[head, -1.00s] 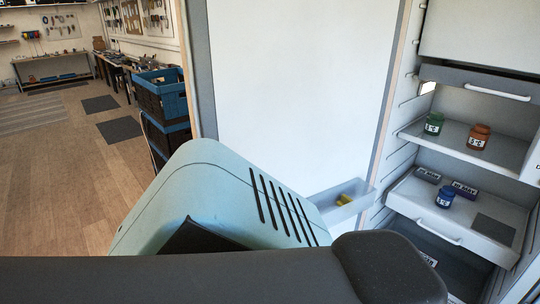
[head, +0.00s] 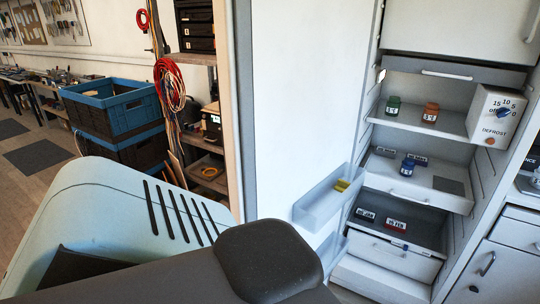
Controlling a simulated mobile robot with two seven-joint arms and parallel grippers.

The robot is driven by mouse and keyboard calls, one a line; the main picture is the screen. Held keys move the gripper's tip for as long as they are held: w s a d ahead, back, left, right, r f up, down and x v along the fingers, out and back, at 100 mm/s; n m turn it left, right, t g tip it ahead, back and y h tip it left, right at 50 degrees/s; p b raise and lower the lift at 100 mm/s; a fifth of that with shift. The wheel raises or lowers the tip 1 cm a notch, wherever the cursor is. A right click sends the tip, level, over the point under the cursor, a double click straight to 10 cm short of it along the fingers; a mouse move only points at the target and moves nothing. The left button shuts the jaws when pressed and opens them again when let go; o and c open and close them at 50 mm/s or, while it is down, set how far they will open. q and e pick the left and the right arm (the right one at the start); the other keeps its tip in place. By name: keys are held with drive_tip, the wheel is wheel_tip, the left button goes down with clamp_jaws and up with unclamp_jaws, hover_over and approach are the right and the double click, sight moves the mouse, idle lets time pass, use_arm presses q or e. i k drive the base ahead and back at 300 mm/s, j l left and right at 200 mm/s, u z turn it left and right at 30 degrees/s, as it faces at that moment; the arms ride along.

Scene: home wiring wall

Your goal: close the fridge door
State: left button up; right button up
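The fridge door (head: 300,100) stands open in the head view, its white inner face toward me, to the left of the fridge interior. A clear door bin (head: 325,200) with a small yellow thing in it is on its lower part. My own light-blue and dark body parts fill the lower left, in front of the door's lower part. Neither gripper is in view.
Stacked blue-and-black crates (head: 115,108) and a shelf rack with coiled cables (head: 172,85) stand left of the door. A defrost dial box (head: 494,117) is at the fridge's right. Cabinets (head: 505,265) stand at the lower right. Floor is open at far left.

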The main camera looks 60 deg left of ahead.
sight(291, 75)
drive_tip(key=k+j, duration=0.7)
drive_tip(key=j, duration=0.55)
drive_tip(key=k+j, duration=0.15)
drive_tip(key=j, duration=1.15)
drive_tip(key=i+j, duration=0.15)
drive_tip(key=j, duration=0.2)
drive_tip(key=i+j, duration=0.15)
drive_tip(key=j, duration=0.15)
